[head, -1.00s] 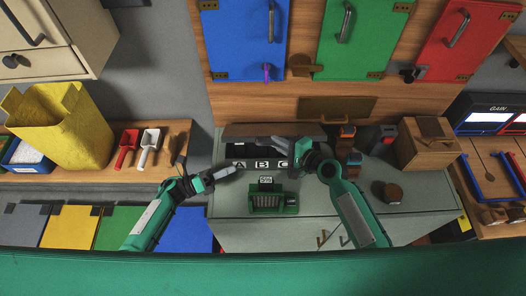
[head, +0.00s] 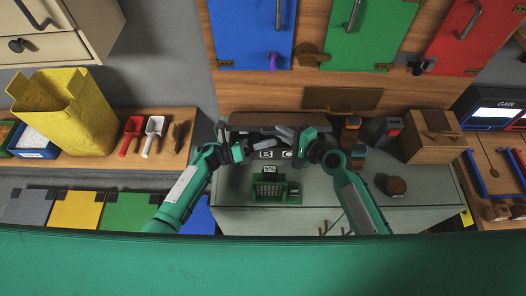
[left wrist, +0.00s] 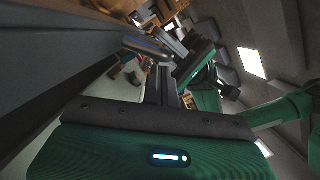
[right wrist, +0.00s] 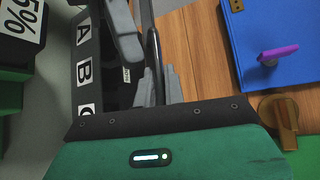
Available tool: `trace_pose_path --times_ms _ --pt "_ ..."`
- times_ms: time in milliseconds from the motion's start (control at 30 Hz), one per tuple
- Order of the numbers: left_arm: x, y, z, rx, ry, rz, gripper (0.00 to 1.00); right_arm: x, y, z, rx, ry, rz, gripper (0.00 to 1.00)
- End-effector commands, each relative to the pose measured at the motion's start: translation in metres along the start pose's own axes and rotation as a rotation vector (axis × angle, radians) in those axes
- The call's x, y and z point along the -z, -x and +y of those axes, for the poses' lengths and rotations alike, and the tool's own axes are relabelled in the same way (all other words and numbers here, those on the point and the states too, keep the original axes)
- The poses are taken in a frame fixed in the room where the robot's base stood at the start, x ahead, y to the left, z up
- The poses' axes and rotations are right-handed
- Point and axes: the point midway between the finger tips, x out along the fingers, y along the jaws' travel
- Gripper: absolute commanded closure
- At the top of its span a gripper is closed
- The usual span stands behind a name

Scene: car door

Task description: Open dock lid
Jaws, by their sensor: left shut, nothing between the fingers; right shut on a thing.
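The dock (head: 278,154) is a dark box with white letter labels on the grey cabinet top. B and C show in the head view; A is hidden there, but all three show in the right wrist view (right wrist: 84,70). Its brown lid (head: 265,119) is tilted up along the back. My right gripper (head: 280,131) is shut on the dock lid's edge; a thin dark bar runs between its fingers in the right wrist view (right wrist: 157,82). My left gripper (head: 254,144) is shut and empty at the dock's left front, close to the right fingers.
A green device (head: 274,190) with a percent display stands in front of the dock. Orange-and-dark blocks (head: 350,132), a wooden box (head: 432,137) and a round brown object (head: 396,186) stand to the right. Wall doors hang above.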

Motion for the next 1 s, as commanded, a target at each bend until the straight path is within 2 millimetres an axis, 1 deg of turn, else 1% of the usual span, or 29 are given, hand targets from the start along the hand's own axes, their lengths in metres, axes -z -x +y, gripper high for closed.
trace_pose_path --times_ms 100,433,633,867,900,967,1000 --pt "-0.004 -0.001 0.000 0.000 0.000 0.000 1.00 0.000 0.000 0.000 0.000 0.002 0.001 1.00" --pt "-0.006 -0.001 0.000 0.000 0.000 0.000 1.00 0.000 0.000 0.000 0.001 0.002 0.001 1.00" --pt "-0.025 -0.006 -0.004 0.002 -0.003 -0.001 1.00 0.000 0.000 0.001 -0.001 0.001 0.001 1.00" --pt "-0.030 -0.007 -0.005 0.002 -0.005 -0.010 1.00 -0.001 0.000 0.006 -0.011 -0.002 -0.002 1.00" --pt "-0.031 -0.007 -0.005 0.002 -0.006 -0.011 1.00 -0.001 0.000 0.006 -0.012 -0.002 -0.003 0.83" --pt "-0.032 -0.007 -0.005 0.002 -0.006 -0.012 1.00 -0.002 0.001 0.007 -0.013 -0.003 -0.003 0.72" --pt "-0.032 -0.006 -0.005 0.002 -0.007 -0.012 1.00 -0.002 0.001 0.007 -0.013 -0.003 -0.003 0.68"
